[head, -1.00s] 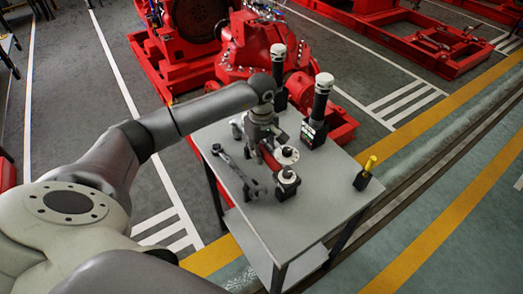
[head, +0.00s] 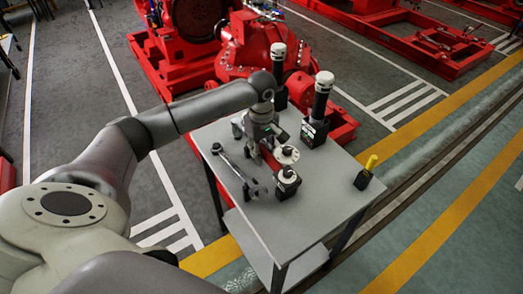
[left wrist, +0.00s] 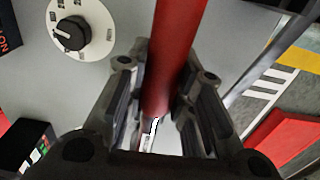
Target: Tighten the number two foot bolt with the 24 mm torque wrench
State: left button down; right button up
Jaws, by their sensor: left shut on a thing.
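My left gripper (head: 262,138) hangs over the grey table. In the left wrist view my left gripper (left wrist: 165,72) is shut around a round red bar (left wrist: 178,35), which passes between its fingers. A short length of the red bar (head: 268,158) shows below the gripper in the head view. It looks like the handle of a tool; I cannot read a size on it, and its far end is hidden. The red pumpset (head: 252,45) stands behind the table. I cannot make out the number two foot bolt. My right gripper is not in view.
On the grey table (head: 325,190) stand a white dial with a black knob (left wrist: 72,33), a black-based block (head: 287,180), two black posts with white caps, one at the right (head: 321,95), and a yellow-topped item (head: 368,168). A dark long tool (head: 237,172) lies at left.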

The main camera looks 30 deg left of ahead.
pick_arm(q)
jog(key=shift+f, duration=0.1)
dwell(0.5)
jog(key=shift+f+b, duration=0.8)
jog(key=shift+b, duration=0.05)
jog(key=c, duration=1.2)
grip_release()
jog(key=shift+o, duration=0.2)
notch_tip(320, 180, up, 12)
